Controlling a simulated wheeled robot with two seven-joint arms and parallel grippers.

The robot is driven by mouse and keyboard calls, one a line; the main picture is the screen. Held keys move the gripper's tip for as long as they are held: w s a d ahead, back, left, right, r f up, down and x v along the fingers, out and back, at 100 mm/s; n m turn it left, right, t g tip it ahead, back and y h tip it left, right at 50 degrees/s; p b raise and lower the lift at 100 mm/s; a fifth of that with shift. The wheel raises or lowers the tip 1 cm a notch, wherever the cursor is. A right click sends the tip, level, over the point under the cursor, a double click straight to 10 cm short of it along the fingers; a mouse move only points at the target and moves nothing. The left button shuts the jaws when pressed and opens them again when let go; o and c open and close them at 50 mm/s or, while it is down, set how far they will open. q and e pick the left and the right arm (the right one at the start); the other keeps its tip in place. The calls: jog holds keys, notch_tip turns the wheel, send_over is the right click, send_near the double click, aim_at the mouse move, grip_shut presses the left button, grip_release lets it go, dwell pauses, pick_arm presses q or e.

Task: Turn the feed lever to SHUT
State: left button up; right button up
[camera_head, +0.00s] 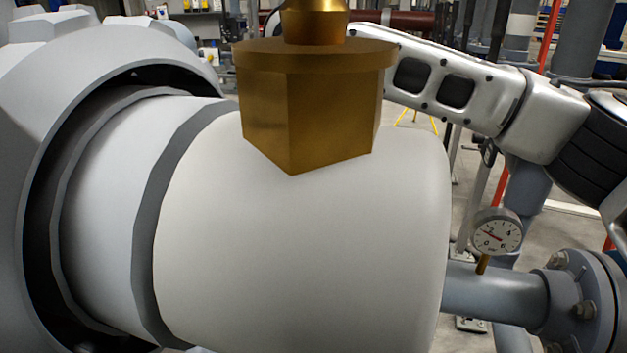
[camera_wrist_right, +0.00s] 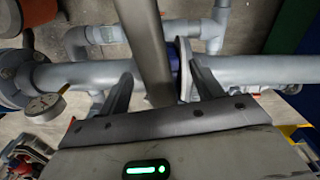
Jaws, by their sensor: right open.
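In the right wrist view, the feed lever (camera_wrist_right: 148,35) is a flat grey bar. It runs from the top edge down between the two fingers of my right gripper (camera_wrist_right: 161,70). The gripper is open, with one dark finger on each side of the bar and visible gaps at both sides. A blue valve part (camera_wrist_right: 174,58) and a pale flange show just behind the bar, on a grey pipe. No SHUT marking can be read. In the head view, my right arm comes in from the right, and its hand is hidden behind a brass hex fitting. My left gripper is not shown.
In the head view, a large white cylinder (camera_head: 300,240) with the brass fitting (camera_head: 312,105) fills the middle and blocks sight of the valve. A round gauge (camera_head: 497,232) and flanged pipe (camera_head: 495,292) stand at right. Grey pipes (camera_wrist_right: 262,70) surround the lever.

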grip_shut()
jog(key=shift+w+a+r+m+p, duration=0.1)
jog(key=shift+w+a+m+p, duration=0.1)
jog(key=shift+a+m, duration=0.5)
jog(key=shift+w+a+m+p, duration=0.15)
jog(key=shift+a+m, duration=0.3)
jog(key=shift+m, duration=0.45)
jog(key=shift+c, duration=1.3)
grip_release()
jog(key=shift+a, duration=0.2)
jog(key=shift+o, duration=0.9)
jog(key=shift+a, duration=0.15)
notch_tip(320, 180, up, 7)
jog(key=p, duration=0.4)
jog(key=shift+d, duration=0.2)
